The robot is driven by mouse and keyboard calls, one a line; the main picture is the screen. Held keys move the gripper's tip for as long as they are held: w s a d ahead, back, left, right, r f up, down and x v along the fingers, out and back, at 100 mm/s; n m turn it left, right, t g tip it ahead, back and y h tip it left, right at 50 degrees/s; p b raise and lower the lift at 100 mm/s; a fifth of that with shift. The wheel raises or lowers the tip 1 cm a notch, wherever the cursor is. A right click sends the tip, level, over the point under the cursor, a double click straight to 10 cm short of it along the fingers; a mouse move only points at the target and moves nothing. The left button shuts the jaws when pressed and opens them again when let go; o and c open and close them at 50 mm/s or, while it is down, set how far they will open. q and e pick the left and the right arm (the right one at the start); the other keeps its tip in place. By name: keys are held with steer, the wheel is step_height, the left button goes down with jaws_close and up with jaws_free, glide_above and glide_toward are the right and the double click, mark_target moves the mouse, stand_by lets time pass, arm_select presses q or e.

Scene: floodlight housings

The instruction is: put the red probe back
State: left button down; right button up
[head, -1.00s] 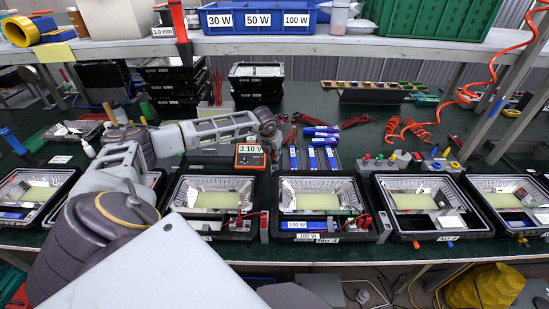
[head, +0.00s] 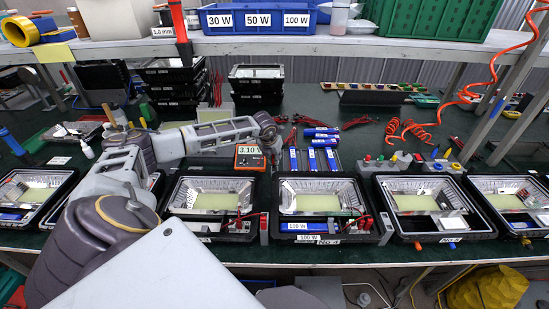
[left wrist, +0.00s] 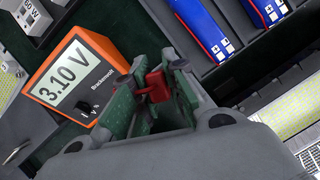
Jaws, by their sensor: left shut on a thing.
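My left gripper (head: 272,145) is at the right side of the orange meter (head: 249,157), above the bench behind the row of housings. In the left wrist view the green-padded fingers of the left gripper (left wrist: 158,92) are shut on the red probe (left wrist: 156,87). Only the upper red part of the probe shows between the fingers; its tip is hidden. The meter also shows in the left wrist view (left wrist: 75,75), close beside the fingers, reading 3.10 V. My right gripper is out of view.
Open floodlight housings (head: 319,232) stand in a row along the front edge. Blue-and-white packs (head: 322,158) lie right of the gripper. Red leads (head: 289,136) lie behind it. Coiled orange hose (head: 408,132) and a small part rack (head: 392,160) are farther right.

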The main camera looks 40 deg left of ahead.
arm_select(q)
steer(key=shift+f, duration=0.35)
steer(key=c, duration=1.4)
jaws_free()
steer(key=shift+c, duration=0.2)
steer(key=shift+r, duration=0.15)
